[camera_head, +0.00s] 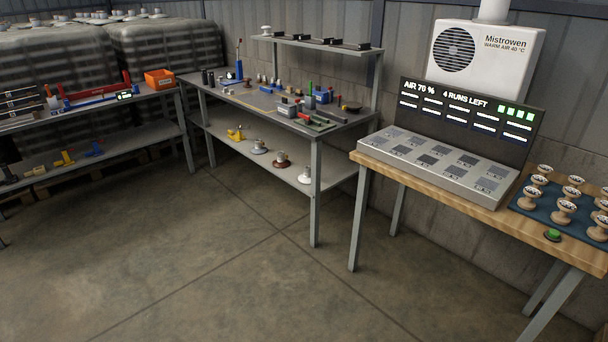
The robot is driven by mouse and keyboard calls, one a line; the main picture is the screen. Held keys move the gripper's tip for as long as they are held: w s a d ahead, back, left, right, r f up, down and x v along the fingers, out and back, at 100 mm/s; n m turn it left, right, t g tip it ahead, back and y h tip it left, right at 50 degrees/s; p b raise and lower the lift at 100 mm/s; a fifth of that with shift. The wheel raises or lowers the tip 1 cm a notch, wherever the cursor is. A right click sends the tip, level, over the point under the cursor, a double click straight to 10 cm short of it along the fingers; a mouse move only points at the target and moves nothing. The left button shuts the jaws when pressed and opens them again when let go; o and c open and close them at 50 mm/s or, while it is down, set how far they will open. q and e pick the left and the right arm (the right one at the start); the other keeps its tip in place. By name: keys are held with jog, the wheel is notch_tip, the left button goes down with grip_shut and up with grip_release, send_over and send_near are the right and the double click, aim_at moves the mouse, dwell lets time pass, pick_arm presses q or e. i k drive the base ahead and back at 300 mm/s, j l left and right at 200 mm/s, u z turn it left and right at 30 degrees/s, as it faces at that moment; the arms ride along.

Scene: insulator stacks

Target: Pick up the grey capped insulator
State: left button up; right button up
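Several small disc-shaped insulators stand on the lower shelf (232,158) of the middle bench. One has a greyish disc (258,149), one has a brown base (281,164), and one is white (304,178). They stand apart in a row. Their cap colours are too small to tell, so I cannot tell which is the grey capped one. A pale insulator-like piece (266,31) stands on the raised rack. More pale pieces (116,14) sit on the wrapped stacks at the back left. Neither of my grippers shows.
The middle bench top (262,97) holds tools and small parts. A wooden table (455,192) at right carries a grey panel (428,163), a display (468,112) and several spool-shaped pieces on a blue mat (527,204). A left bench (150,97) holds an orange bin (159,79). The floor (190,260) is clear.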

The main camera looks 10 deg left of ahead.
aim_at(258, 149)
jog(key=i+j+u, duration=0.6)
jog(key=i, duration=0.15)
jog(key=i+j+u, duration=0.15)
jog(key=i+u, duration=0.15)
jog(key=i, duration=0.15)
jog(key=i+j+u, duration=0.1)
jog(key=i+u, duration=0.25)
jog(key=i, duration=2.25)
jog(key=i+j+z, duration=0.15)
jog(key=i, duration=0.3)
jog(key=i+z, duration=0.2)
jog(key=i, duration=0.3)
jog(key=i+j+z, duration=0.15)
jog(key=i, duration=0.25)
jog(key=j, duration=0.1)
